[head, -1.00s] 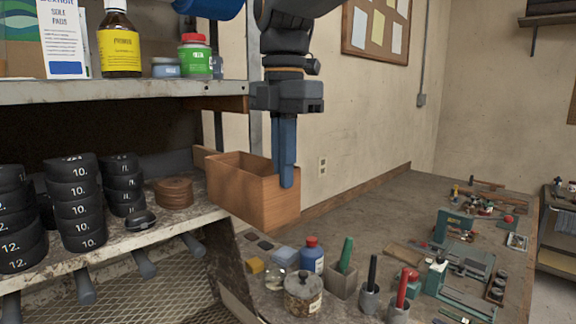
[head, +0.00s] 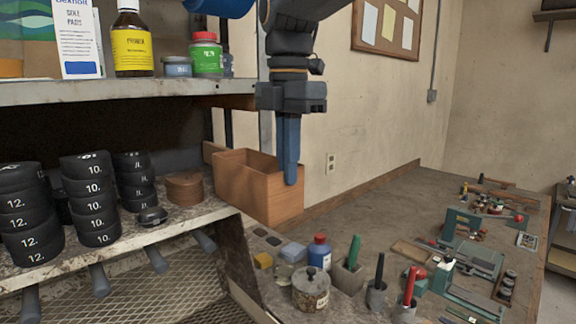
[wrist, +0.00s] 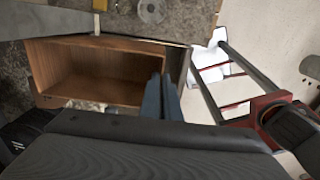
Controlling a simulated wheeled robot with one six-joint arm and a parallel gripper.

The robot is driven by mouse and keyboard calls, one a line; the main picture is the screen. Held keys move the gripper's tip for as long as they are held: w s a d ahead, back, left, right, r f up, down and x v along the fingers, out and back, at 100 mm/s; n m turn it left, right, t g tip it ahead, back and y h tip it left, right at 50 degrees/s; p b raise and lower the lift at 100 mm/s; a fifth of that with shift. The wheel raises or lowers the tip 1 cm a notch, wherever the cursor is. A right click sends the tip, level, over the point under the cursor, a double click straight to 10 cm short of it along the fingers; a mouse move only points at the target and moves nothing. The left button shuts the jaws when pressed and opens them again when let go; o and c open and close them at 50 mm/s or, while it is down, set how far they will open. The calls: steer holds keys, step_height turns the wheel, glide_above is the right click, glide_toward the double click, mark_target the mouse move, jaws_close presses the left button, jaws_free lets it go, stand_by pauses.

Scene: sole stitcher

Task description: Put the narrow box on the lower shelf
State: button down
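The narrow box is an open-topped wooden box (head: 275,200), upright at the right end of the lower shelf (head: 170,232). My gripper (head: 290,180) points down at its right part, with blue fingers closed on its wall, one finger overlapping the outside. The wrist view shows the box (wrist: 105,72) empty inside, with the fingers (wrist: 160,95) close together at its right wall. The box's left end is beside the shelf's right end; I cannot tell whether its underside touches the shelf.
Stacks of black numbered heels (head: 90,200) and a brown round stack (head: 184,188) occupy the lower shelf left of the box. The upper shelf (head: 120,92) holds bottles. A workbench (head: 390,215) with a jar (head: 310,290), bottle (head: 319,252) and tools lies below and right.

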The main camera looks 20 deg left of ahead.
steer(key=shift+a, duration=0.15)
steer(key=w+a+p, duration=0.1)
steer(key=a, duration=0.1)
steer(key=w+a+p, duration=0.1)
steer(key=a, duration=0.2)
steer(key=w+a+p, duration=0.2)
steer(key=shift+a, duration=0.25)
stand_by(1.5)
steer(key=shift+a+r, duration=0.15)
steer(key=shift+r, duration=0.2)
stand_by(0.5)
steer(key=shift+f, duration=0.6)
